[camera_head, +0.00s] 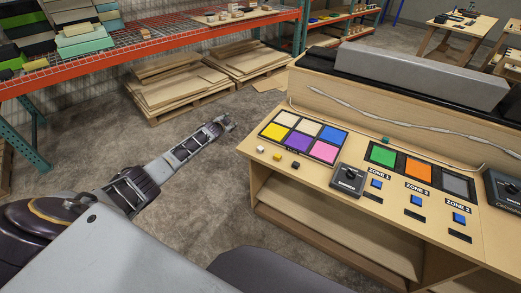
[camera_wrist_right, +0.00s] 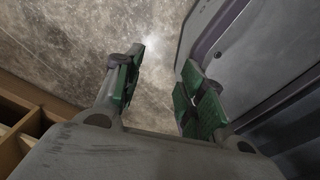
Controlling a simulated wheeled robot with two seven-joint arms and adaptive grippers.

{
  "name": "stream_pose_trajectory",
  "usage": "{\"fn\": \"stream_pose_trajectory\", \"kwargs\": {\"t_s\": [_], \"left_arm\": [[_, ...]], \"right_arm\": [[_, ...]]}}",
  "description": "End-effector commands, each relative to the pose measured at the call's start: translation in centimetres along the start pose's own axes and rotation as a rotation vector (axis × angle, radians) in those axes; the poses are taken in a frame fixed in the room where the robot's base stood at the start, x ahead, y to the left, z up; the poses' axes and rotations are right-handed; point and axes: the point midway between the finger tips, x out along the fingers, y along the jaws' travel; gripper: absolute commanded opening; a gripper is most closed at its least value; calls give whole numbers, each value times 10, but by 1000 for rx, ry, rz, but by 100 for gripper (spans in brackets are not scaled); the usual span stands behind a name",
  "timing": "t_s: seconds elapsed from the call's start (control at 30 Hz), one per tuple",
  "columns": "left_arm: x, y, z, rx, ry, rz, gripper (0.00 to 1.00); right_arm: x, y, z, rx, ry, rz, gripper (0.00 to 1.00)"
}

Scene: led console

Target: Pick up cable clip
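On the front left of the wooden console (camera_head: 262,180) lie three small blocks: a white one (camera_head: 259,149), a yellow one (camera_head: 278,157) and a black one (camera_head: 296,165). A small teal piece (camera_head: 386,140) sits behind the panels, near a pale cable. I cannot tell which of these small pieces is the cable clip. My left gripper (camera_head: 226,121) hangs over the floor, left of the console and apart from it; its fingers are too small to judge. My right gripper (camera_wrist_right: 160,80) is open and empty, with green finger pads, above the concrete floor. It is not in the head view.
The console carries a colour panel (camera_head: 304,137), black dial boxes (camera_head: 348,180), blue buttons (camera_head: 417,201) and a pale cable (camera_head: 400,118) along its raised back. Pallets with boards (camera_head: 178,84) and an orange shelf (camera_head: 150,48) stand behind.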

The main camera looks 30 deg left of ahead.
Motion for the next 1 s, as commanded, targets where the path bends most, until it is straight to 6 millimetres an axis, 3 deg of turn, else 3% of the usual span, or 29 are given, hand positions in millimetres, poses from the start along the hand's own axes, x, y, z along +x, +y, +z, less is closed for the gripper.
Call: {"fn": "stream_pose_trajectory", "kwargs": {"t_s": [0.03,0.2,0.4,0.53,0.67,1.0], "left_arm": [[-5,-22,-30,8,28,-13,46],[-28,-62,-106,37,76,-15,46],[-60,-69,-161,102,71,39,46],[-83,-54,-179,167,42,107,46],[-107,-24,-186,255,-2,203,46],[-179,71,-169,540,-115,521,46]], "right_arm": [[-2,-1,0,0,0,-1,40],[-4,-5,-2,1,1,-6,40],[-5,-12,-3,4,3,-13,40],[-6,-17,-4,5,3,-18,40],[-6,-20,-5,6,4,-22,40],[-7,-17,-5,4,3,-18,40]]}}
